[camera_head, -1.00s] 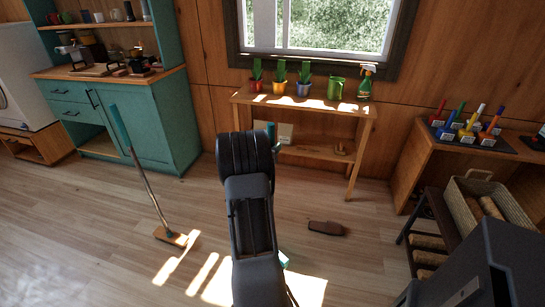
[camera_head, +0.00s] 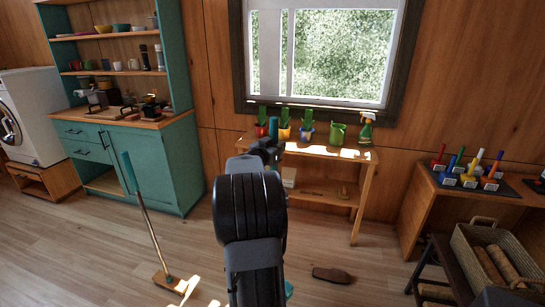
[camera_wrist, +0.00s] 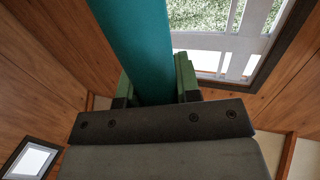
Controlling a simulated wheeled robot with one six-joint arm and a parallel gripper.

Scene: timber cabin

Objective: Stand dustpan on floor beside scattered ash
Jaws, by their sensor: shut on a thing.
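My gripper (camera_head: 266,150) is at the far end of my raised arm, in front of the wooden side table. In the wrist view its two green-lined fingers (camera_wrist: 155,82) are shut on a wide teal handle (camera_wrist: 137,45). The handle's top (camera_head: 273,128) stands up above the gripper in the head view; I take it to be the dustpan's. The pan is hidden behind my arm, except perhaps a small teal bit (camera_head: 289,289) low beside it. I cannot make out any ash on the floor.
A broom (camera_head: 148,226) with a teal handle stands on the floor at left. A flat brown object (camera_head: 332,274) lies on the floor right of my arm. The side table (camera_head: 330,154) holds pots and a spray bottle (camera_head: 366,128). A basket (camera_head: 480,242) stands at lower right.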

